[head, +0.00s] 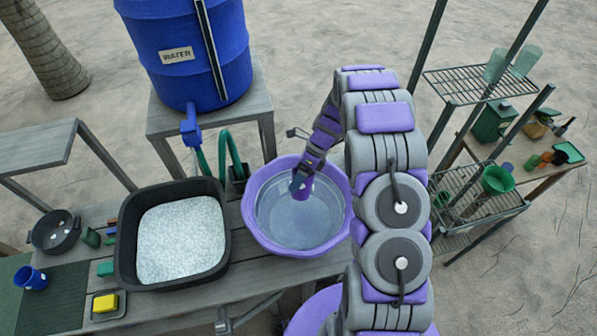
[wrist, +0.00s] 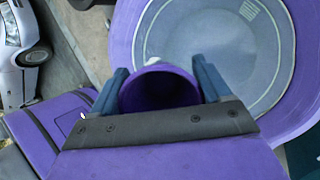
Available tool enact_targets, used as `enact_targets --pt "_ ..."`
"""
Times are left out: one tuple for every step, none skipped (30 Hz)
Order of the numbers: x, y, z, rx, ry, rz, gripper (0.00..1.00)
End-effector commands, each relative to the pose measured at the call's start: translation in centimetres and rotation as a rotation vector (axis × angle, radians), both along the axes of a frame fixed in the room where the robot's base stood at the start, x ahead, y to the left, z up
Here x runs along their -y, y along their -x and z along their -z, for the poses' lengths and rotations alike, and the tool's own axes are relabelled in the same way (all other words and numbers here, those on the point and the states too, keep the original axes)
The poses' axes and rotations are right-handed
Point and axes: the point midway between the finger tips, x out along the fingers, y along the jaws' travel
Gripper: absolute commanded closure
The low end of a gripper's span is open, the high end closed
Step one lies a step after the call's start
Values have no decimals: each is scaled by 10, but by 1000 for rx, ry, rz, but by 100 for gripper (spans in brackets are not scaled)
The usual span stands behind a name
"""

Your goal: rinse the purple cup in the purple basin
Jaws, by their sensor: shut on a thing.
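The purple cup (head: 303,187) is held by my gripper (head: 301,178) over the purple basin (head: 256,232). In the wrist view the cup (wrist: 159,88) sits between the two blue-grey fingers of my gripper (wrist: 160,88), with its dark inside facing the camera. The fingers are shut on it from both sides. The basin (wrist: 305,62) also shows behind the cup in the wrist view and holds clear water. I cannot tell whether the bottom of the cup touches the water.
A black tub of white foam (head: 124,240) stands left of the basin. A blue water barrel (head: 188,50) with a tap is behind. A blue cup (head: 30,278), a yellow sponge (head: 105,303) and a dark pan (head: 54,231) are at left. A wire rack (head: 480,205) stands at right.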

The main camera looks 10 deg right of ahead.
Motion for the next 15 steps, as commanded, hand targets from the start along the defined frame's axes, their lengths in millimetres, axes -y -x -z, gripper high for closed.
enact_targets --pt "-1 0 -2 -8 -4 31 53" --pt "-1 -1 -1 -12 -4 45 53" --pt "-1 -1 1 -14 -4 55 53" --pt "-1 -1 3 -15 -5 59 53" --pt "-1 -1 5 -14 -5 60 53" --pt "-1 -2 9 -15 -5 60 53" --pt "0 -1 12 -15 -5 59 53" --pt "1 -2 15 -15 -6 58 53" --pt "1 -1 20 -14 -7 58 53" --pt "2 -1 24 -14 -7 58 53" --pt "2 -1 27 -14 -7 58 53" --pt "2 -1 32 -14 -7 58 53" --pt "2 -1 36 -15 -8 57 53" --pt "3 -1 39 -15 -8 57 53" --pt "3 -1 44 -14 -8 56 53"
